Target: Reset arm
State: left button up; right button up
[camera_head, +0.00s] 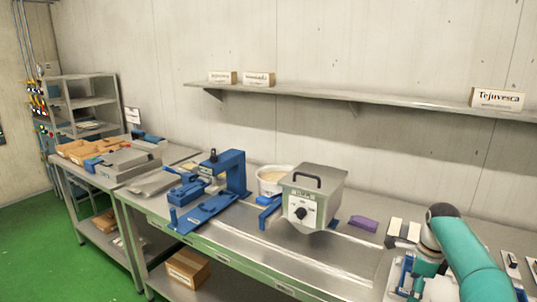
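One of my arms, with a teal link and a dark joint, comes in at the lower right. It reaches over the right part of the steel bench; no fingers can be made out on it. My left gripper is not in view. A grey metal box-shaped machine (304,212) with a black handle on top and a black knob on its front stands upright on the bench (255,244). My visible arm is to the right of this machine and apart from it.
A blue press-like frame (236,170) and a white round pot (270,182) stand left of the machine. A purple block (363,223) lies to its right. A wall shelf (345,97) holds labelled boxes. A cardboard box (187,268) sits below.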

jog(key=s+a+f+n+g+y, duration=0.1)
jog(key=s+a+f+n, duration=0.1)
jog(key=s+a+f, duration=0.4)
jog(key=s+a+f+n+g, duration=0.1)
jog(key=s+a+f+n, duration=0.25)
jog(key=f, duration=0.45)
jog(key=s+a+f+n+g+y, duration=0.1)
jog(key=s+a+f+n, duration=0.15)
jog(key=a+f, duration=0.4)
jog(key=s+a+f+n+t, duration=0.1)
jog(key=s+a+f+n, duration=0.1)
jog(key=s, duration=0.5)
jog(key=s+a+f+n+t+y, duration=0.1)
jog(key=s+a+f+n, duration=0.1)
jog(key=s+a+n, duration=0.2)
jog(key=s+a+f+n+t, duration=0.1)
jog(key=s+a+f+n, duration=0.2)
jog(key=s+n, duration=0.5)
jog(key=shift+s+a, duration=0.2)
jog(key=shift+s, duration=0.6)
